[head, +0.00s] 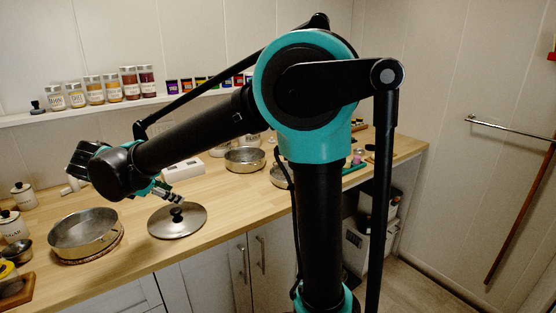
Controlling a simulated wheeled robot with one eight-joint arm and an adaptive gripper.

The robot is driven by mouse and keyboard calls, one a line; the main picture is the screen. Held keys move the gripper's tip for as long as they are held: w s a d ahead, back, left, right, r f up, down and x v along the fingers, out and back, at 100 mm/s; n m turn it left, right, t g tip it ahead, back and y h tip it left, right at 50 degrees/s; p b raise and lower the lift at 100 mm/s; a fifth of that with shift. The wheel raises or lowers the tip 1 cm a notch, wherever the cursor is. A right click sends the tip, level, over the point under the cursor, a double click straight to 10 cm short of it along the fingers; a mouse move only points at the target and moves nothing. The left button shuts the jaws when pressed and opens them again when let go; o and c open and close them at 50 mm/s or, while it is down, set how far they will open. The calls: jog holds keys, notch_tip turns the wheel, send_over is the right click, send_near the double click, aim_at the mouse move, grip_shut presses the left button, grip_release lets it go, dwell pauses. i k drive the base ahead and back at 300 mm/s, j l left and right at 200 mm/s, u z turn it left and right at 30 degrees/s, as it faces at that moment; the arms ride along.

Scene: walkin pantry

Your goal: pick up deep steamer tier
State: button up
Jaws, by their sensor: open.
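A wide, deep round metal vessel (84,232), which looks like the deep steamer tier, stands open on a round woven mat (112,251) at the left of the wooden counter. A round metal lid (186,227) with a black knob lies on the counter to its right. My gripper (177,200) reaches out from the arm's end and appears in front of the lid near its knob, up and to the right of the vessel. It is open and holds nothing that I can see. Its height above the lid is hard to judge.
A shallower metal pan (245,160) stands farther back, and another (279,177) is partly hidden by my arm. White canisters (13,226) and a small metal bowl (17,252) crowd the left end. Jars (95,90) line the shelf. The counter's front edge is clear between vessel and lid.

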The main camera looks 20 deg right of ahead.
aim_at(243, 159)
jog(key=u, duration=1.3)
jog(key=z, duration=1.4)
jog(key=i+l+u, duration=0.5)
jog(key=l+u, duration=0.25)
jog(key=l, duration=0.15)
